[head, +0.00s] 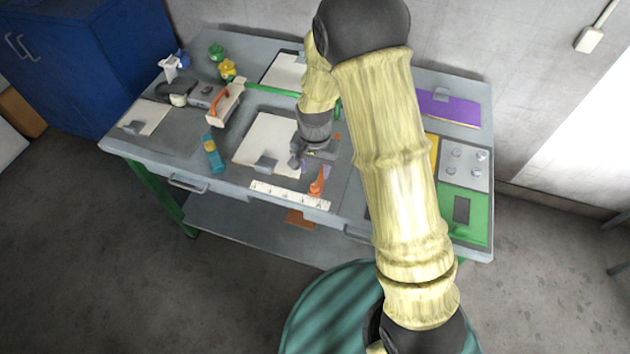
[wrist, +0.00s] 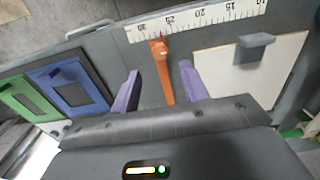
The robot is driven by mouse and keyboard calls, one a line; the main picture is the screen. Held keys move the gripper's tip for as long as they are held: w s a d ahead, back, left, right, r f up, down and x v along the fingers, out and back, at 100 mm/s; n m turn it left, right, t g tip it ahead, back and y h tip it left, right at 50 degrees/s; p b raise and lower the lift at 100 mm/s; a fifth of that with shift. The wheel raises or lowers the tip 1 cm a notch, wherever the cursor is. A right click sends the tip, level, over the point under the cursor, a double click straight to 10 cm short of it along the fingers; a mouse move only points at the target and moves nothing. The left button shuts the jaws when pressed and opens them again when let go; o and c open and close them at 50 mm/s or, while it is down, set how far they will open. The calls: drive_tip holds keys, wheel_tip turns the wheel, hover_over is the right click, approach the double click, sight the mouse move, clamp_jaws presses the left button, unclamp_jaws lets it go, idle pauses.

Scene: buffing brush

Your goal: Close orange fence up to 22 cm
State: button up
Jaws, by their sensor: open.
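The orange fence (head: 317,184) stands near the front edge of the workbench, at the right part of the white ruler (head: 290,196). In the wrist view the orange fence (wrist: 161,62) is a narrow bar with a wider head beside the ruler (wrist: 195,20). Its head lies roughly between the 30 and 25 marks; the exact reading is unclear. My gripper (wrist: 160,68) is open, with a purple finger on each side of the fence and visible gaps between. In the head view my arm partly hides the gripper and the fence's far part.
A pale board with a grey handle (wrist: 250,75) lies on one side of the fence. Blue (wrist: 75,88) and green (wrist: 30,105) panels lie on the other.

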sight(315, 185)
wheel_tip(315, 185, down, 8)
drive_tip(key=shift+r+p, duration=0.15)
drive_tip(key=shift+p, duration=0.4)
clamp_jaws()
